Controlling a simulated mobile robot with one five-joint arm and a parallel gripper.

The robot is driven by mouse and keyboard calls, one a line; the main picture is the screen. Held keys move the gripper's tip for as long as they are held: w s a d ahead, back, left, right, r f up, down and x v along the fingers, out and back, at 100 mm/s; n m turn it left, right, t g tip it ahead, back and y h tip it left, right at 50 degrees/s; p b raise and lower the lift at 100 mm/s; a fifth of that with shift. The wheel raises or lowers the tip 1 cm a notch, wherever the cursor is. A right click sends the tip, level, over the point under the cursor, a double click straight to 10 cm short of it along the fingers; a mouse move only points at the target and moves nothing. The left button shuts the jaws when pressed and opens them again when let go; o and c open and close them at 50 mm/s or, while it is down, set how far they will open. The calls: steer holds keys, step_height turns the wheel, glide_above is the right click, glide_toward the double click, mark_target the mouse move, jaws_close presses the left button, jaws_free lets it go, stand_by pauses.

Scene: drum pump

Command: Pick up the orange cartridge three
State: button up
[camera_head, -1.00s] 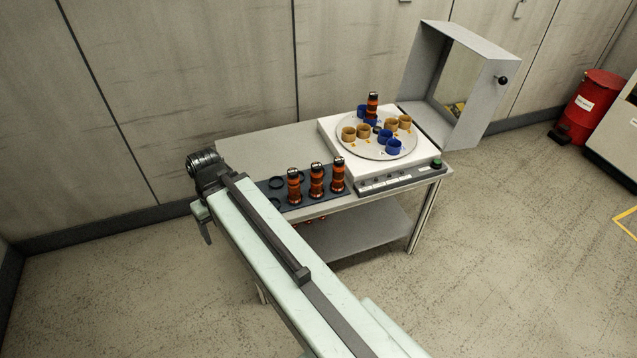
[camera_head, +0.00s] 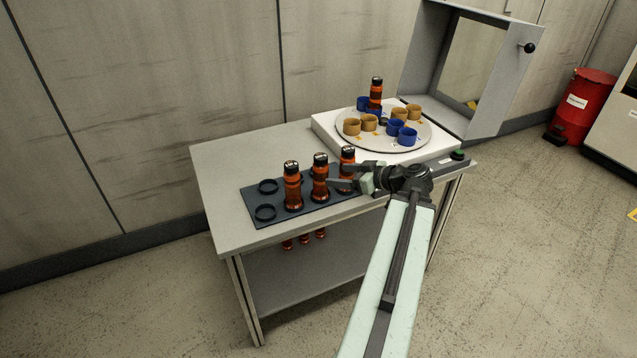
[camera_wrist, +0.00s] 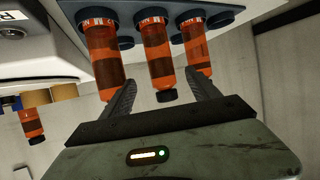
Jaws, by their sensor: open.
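Three orange cartridges with black caps stand upright in a row on the dark rack (camera_head: 262,201): left (camera_head: 292,187), middle (camera_head: 320,180) and right (camera_head: 347,157). I cannot read which one is three. My gripper (camera_head: 333,173) is open and points left from the rack's right end; its fingers partly cover the right cartridge. In the wrist view the picture is upside down. There the right cartridge (camera_wrist: 104,58), middle cartridge (camera_wrist: 156,52) and left cartridge (camera_wrist: 196,48) appear beyond my open fingers (camera_wrist: 160,80). Nothing is visibly gripped.
The rack lies on a grey table (camera_head: 225,165) with empty ring holders (camera_head: 265,212) at its left. A white machine with a round turntable (camera_head: 410,139) carries blue and tan cups and another orange cartridge (camera_head: 376,92). Its grey hood (camera_head: 420,60) stands open behind.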

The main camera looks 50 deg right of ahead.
steer(key=b+x, duration=0.4)
steer(key=x, duration=0.8)
steer(key=shift+s+a+f, duration=0.1)
jaws_close()
step_height(320, 180, up, 10)
steer(key=p, duration=0.9)
steer(key=shift+p, duration=0.35)
